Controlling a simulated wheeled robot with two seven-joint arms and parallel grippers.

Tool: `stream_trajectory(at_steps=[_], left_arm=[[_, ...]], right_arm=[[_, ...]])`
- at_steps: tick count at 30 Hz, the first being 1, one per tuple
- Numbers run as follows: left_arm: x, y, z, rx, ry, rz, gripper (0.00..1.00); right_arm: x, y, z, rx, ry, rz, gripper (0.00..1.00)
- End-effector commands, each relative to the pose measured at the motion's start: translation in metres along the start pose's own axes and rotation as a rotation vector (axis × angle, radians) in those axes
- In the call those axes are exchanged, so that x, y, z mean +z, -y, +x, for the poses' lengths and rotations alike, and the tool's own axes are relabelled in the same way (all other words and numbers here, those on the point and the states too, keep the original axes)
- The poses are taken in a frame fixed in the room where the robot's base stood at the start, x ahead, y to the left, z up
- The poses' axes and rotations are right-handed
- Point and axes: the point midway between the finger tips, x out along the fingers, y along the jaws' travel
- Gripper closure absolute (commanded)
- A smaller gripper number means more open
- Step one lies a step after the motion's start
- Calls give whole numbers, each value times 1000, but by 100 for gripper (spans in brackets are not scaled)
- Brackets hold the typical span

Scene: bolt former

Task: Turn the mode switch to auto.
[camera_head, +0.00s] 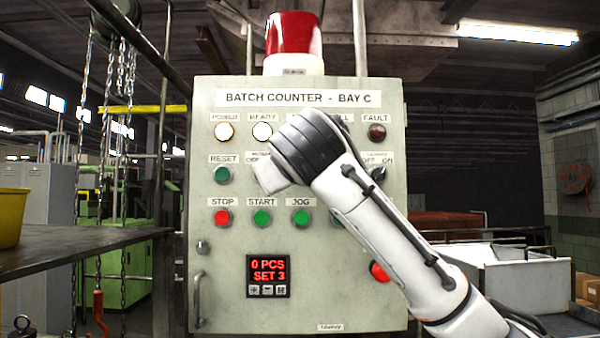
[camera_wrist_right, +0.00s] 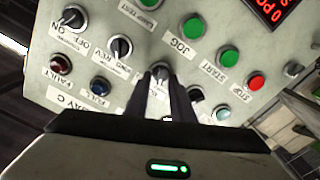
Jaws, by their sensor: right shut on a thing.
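A grey control panel (camera_head: 340,290) marked "BATCH COUNTER - BAY C" faces me. My right arm crosses it from the lower right, hiding the middle of its second row and my right gripper in the head view. In the right wrist view, turned nearly upside down, my right gripper (camera_wrist_right: 161,82) is shut on a selector knob (camera_wrist_right: 160,70) in that row. The fingers hide much of this knob and its label, so I cannot read its name or setting. My left gripper is out of view.
Another selector marked OFF/ON (camera_wrist_right: 73,15) and a green RESET button (camera_head: 222,174) are in the same row. The STOP (camera_head: 221,218), START (camera_head: 262,218) and JOG (camera_head: 301,218) buttons lie below. A display (camera_head: 268,276) reads "0 PCS SET 3". The red FAULT lamp (camera_head: 377,131) is above.

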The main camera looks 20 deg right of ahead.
Motion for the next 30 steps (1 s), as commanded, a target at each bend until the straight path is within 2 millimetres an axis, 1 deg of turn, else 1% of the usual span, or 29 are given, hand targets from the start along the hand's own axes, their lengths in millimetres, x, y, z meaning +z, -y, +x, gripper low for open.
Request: stream_trajectory(at_steps=[1,8,15,24,30], left_arm=[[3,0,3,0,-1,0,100],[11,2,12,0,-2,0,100],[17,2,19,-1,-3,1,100],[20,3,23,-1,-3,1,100],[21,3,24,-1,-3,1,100]], right_arm=[[3,2,0,-3,2,29,100],[3,2,0,-4,2,210,100],[3,0,0,-4,3,438,100],[3,-3,0,-3,3,706,100],[3,-4,0,-2,2,843,100]])
